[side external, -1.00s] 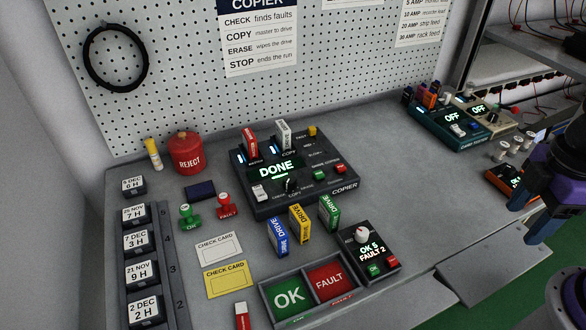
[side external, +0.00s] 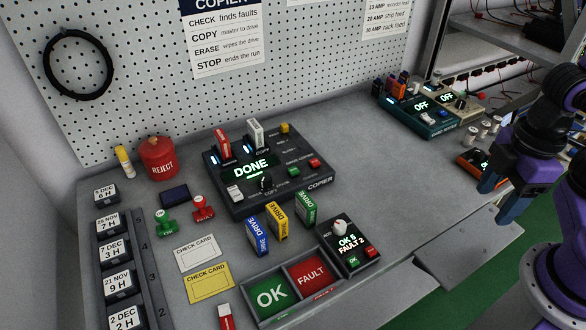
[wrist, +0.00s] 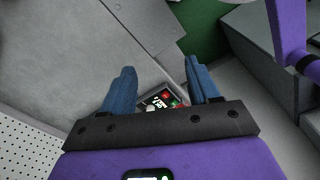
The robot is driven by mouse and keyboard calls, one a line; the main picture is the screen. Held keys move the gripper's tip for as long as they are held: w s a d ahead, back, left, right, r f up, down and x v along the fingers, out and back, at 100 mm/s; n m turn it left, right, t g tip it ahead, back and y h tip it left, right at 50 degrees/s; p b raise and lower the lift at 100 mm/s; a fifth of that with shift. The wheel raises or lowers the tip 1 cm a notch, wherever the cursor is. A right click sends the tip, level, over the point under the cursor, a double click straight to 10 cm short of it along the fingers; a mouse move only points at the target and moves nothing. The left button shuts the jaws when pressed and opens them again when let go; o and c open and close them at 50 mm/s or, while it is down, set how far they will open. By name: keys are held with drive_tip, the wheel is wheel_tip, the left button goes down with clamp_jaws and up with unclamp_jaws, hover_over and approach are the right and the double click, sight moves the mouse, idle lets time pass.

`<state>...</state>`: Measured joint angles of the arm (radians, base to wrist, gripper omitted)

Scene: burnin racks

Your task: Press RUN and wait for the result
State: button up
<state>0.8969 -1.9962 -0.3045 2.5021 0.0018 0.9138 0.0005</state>
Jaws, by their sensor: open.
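The black copier (side external: 232,198) stands in the middle of the bench, its screen (side external: 251,168) lit with DONE. A green button (side external: 293,171) and a red button (side external: 314,163) sit at its right side; their labels are too small to read, so I cannot tell which is RUN. A red-and-white drive (side external: 223,142) and a white drive (side external: 256,133) stand upright in its top slots. My gripper (side external: 493,188) is open and empty at the right, well apart from the copier. In the wrist view, its blue fingers (wrist: 160,82) are spread, with a small dark device between them in the picture.
Blue, yellow and green drives (side external: 278,222) stand before the copier. An OK/FAULT tray (side external: 270,293) and a counter box (side external: 351,243) reading OK 5, FAULT 2 are at the front. A red REJECT can (side external: 160,160) is left. An orange-edged device (side external: 470,168) stands near my gripper.

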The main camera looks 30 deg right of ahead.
clamp_jaws()
idle(1.8)
